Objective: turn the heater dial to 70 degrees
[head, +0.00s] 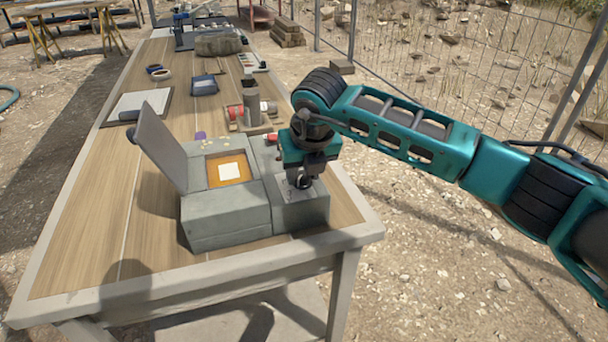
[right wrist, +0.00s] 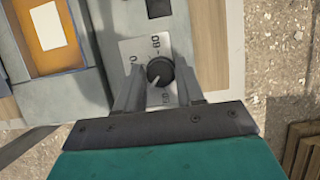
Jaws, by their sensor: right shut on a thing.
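The heater (head: 228,205) is a grey box with its lid (head: 160,145) raised, near the front end of the table. An orange-framed well with a white square (head: 229,171) shows inside. The heater dial (right wrist: 160,71) is a black round knob with a pale pointer line, on a light plate with printed numbers; a 60 is legible above it, other marks are partly hidden. The pointer aims down and slightly left in the right wrist view. My right gripper (right wrist: 160,90) is shut on the dial, a finger on each side. It also shows in the head view (head: 300,180), pointing down. My left gripper is not in view.
Behind the heater stand a red and grey cylinder group (head: 252,110), a blue box (head: 204,85) and a flat white board (head: 140,105) on the table. A wire fence (head: 480,60) runs at the right. The table's front left is clear.

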